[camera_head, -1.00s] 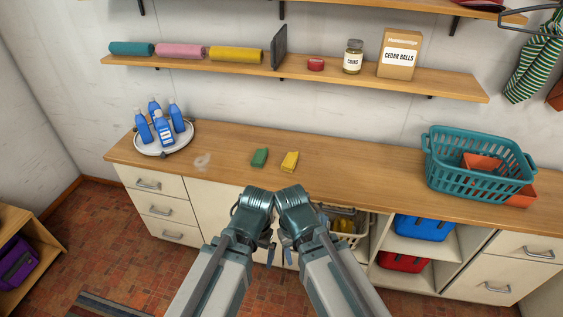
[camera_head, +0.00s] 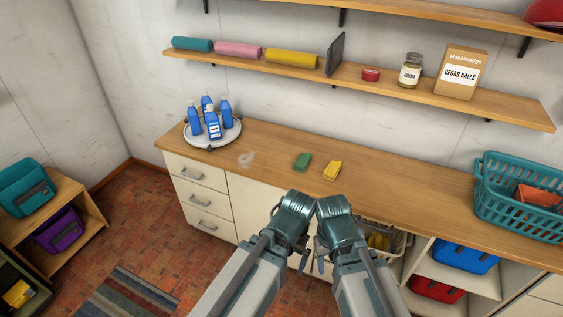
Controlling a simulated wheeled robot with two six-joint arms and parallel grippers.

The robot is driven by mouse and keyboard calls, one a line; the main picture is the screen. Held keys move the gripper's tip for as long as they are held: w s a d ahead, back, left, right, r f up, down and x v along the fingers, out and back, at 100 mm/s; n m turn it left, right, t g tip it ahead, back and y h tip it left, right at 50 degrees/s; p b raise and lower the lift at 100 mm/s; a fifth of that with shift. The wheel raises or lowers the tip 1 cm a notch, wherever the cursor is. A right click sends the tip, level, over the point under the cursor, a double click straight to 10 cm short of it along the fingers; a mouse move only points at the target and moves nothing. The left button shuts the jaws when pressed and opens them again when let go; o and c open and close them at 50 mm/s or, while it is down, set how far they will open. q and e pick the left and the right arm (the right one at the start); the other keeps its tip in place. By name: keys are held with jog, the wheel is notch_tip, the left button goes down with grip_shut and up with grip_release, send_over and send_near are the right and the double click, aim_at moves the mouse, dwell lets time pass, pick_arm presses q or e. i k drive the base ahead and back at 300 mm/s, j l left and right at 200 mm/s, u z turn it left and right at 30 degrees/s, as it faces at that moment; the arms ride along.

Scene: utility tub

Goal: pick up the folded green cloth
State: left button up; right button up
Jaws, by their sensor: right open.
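The folded green cloth (camera_head: 302,162) is a small block shape lying on the wooden counter (camera_head: 400,185), left of a similar folded yellow cloth (camera_head: 332,170). Both of my arms reach up from the bottom of the view, below the counter's front edge. My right gripper (camera_head: 320,266) points downward in front of the cabinets, is open and holds nothing that I can see. My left gripper (camera_head: 303,262) hangs close beside it; its fingers are small and partly hidden, so its opening is unclear. Neither gripper touches the cloth.
A round white tray (camera_head: 211,143) with several blue bottles stands at the counter's left end. A teal basket (camera_head: 520,205) stands at the right. A shelf (camera_head: 385,85) with rolls, a jar and a box hangs above. The counter around the cloths is mostly clear.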

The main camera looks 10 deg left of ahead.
aim_at(301, 163)
jog(key=i+j+z, duration=0.2)
jog(key=i, duration=0.35)
jog(key=i+j+z, duration=0.25)
jog(key=i, duration=0.25)
